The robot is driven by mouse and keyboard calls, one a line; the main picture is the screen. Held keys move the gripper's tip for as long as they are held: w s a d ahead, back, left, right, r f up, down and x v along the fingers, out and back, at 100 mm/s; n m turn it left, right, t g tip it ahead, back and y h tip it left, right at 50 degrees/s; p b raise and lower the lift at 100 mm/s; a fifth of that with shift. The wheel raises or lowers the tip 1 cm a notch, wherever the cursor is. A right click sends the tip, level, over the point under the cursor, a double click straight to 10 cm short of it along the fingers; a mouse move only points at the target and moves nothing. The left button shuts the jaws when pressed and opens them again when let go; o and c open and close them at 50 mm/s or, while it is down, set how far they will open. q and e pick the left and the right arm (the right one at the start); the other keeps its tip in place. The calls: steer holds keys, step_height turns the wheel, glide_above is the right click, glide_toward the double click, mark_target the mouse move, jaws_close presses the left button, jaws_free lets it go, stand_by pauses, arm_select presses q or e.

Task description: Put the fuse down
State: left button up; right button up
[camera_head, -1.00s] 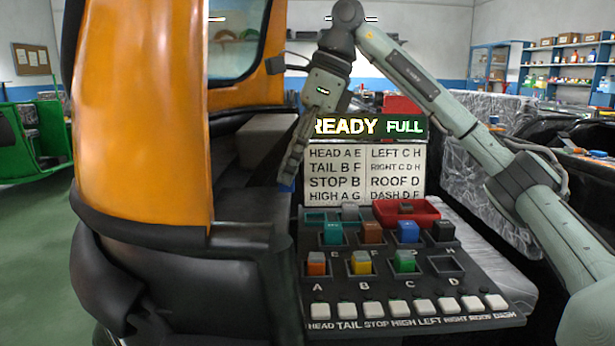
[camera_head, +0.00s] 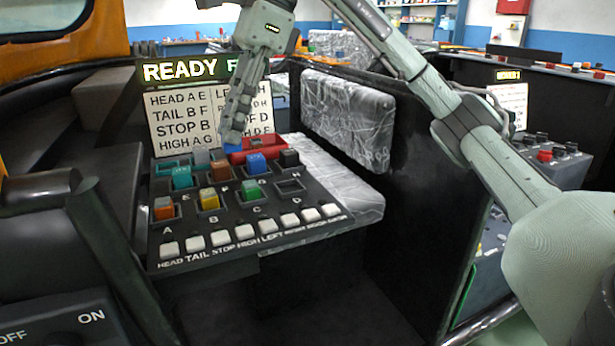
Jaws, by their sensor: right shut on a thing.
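My right gripper (camera_head: 234,122) is in front of the label board and above the red tray (camera_head: 268,142). It is shut on a small blue fuse (camera_head: 232,138) at its fingertips. I cannot tell whether the fuse touches the tray. The black fuse panel (camera_head: 262,219) holds orange (camera_head: 164,209), yellow (camera_head: 209,199) and green (camera_head: 251,190) fuses in A, B and C. Slot D (camera_head: 290,187) is empty. My left gripper is out of view.
White buttons (camera_head: 220,238) line the panel's front edge. The sign (camera_head: 180,70) reads READY, partly covered by my arm. A plastic-wrapped seat (camera_head: 345,115) stands to the right.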

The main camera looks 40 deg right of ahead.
steer(key=d+f, duration=0.2)
steer(key=d, duration=0.1)
steer(key=d+f, duration=0.1)
steer(key=d, duration=0.2)
steer(key=d+f, duration=0.2)
steer(key=d, duration=0.1)
steer(key=shift+s+d+f, duration=0.2)
steer(key=shift+f, duration=0.15)
steer(key=shift+d+f, duration=0.1)
steer(key=shift+f, duration=1.95)
arm_select(q)
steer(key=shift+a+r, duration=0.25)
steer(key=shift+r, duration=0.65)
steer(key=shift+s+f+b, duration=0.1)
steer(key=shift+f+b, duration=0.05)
steer(key=shift+b, duration=0.25)
arm_select(e)
steer(key=shift+f, duration=0.15)
steer(key=o, duration=0.7)
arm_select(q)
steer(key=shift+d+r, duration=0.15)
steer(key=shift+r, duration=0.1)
arm_select(e)
steer(key=shift+o, duration=0.2)
